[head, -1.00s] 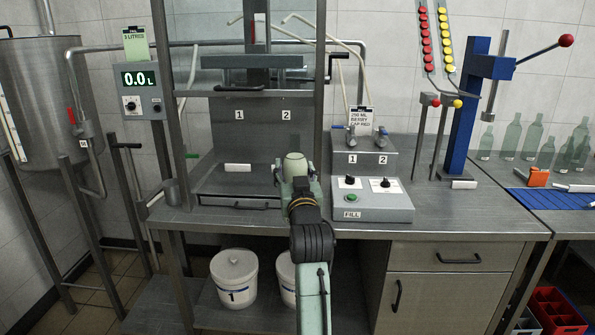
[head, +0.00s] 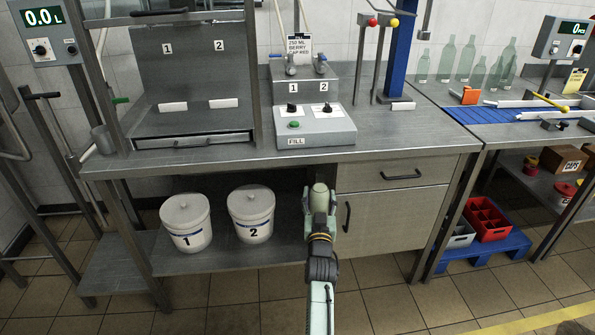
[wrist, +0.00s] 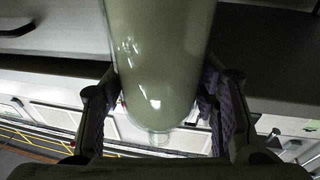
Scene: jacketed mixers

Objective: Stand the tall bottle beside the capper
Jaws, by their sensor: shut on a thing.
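My gripper (head: 319,207) is shut on a greenish, rounded bottle (wrist: 160,60), with one finger on each side of it in the wrist view. In the head view only a small part of this bottle (head: 320,189) shows above the fingers, so its full height cannot be told. The gripper and bottle appear in front of the counter's drawer cabinet, apart from the capper. The capper's blue column (head: 398,55) rises from the back of the counter, right of the fill box; its upper part is cut off by the frame. A small white label (head: 403,106) is at its foot.
The fill box (head: 313,126) stands left of the capper, with clear counter (head: 400,135) in front and right. Several glass bottles (head: 468,60) stand on the right-hand bench near an orange object (head: 470,95). Two white buckets (head: 187,222) are below. Red crate (head: 487,219) stands right.

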